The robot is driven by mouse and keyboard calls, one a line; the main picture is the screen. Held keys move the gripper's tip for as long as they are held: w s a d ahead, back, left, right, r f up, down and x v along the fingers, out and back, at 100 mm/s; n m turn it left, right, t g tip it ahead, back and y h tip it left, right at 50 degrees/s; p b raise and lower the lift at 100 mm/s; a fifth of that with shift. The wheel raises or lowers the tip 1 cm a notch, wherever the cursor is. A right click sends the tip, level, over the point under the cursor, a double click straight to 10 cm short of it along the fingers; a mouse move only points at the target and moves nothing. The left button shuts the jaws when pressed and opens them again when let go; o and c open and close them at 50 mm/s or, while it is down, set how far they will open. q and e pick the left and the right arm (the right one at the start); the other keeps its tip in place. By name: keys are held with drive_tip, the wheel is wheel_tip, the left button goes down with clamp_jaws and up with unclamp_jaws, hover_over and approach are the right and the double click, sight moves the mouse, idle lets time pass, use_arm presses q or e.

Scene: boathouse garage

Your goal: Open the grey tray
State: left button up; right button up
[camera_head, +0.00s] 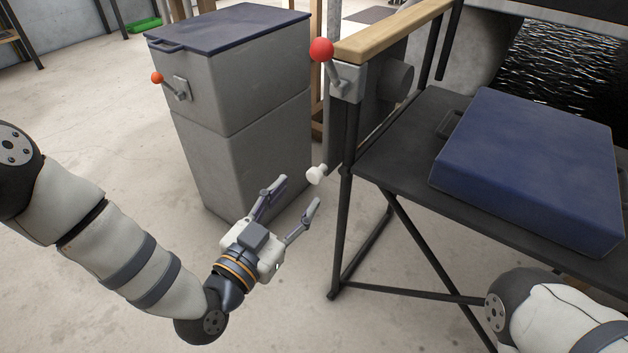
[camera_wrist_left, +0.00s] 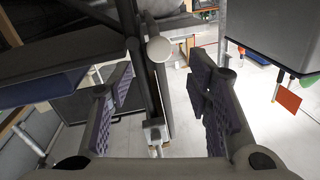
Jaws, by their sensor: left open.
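I cannot clearly pick out a grey tray. A white round knob (camera_head: 316,174) sticks out by the left end of the black table (camera_head: 397,168); what it is fixed to is mostly hidden. My left gripper (camera_head: 302,191) is open and empty, just below and left of the knob in the head view, with no contact visible. In the left wrist view the knob (camera_wrist_left: 160,49) shows ahead, above and between the open fingers of the left gripper (camera_wrist_left: 165,92). My right gripper is out of view.
A grey cabinet (camera_head: 245,150) with a blue lid (camera_head: 228,28) and an orange-knobbed lever (camera_head: 158,78) stands behind my left gripper. A red-knobbed lever (camera_head: 321,50) is above the white knob. A blue case (camera_head: 530,165) lies on the table. Floor at left is clear.

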sight(312, 179)
use_arm(q)
drive_tip(key=x, duration=0.2)
drive_tip(key=b+x, duration=0.1)
drive_tip(key=x, duration=0.1)
drive_tip(key=b+x, duration=0.1)
drive_tip(key=x, duration=0.2)
drive_tip(key=shift+f, duration=0.35)
drive_tip(key=shift+w+d+r, duration=0.1)
drive_tip(key=shift+w+d, duration=0.05)
drive_tip(key=shift+w, duration=0.15)
clamp_jaws()
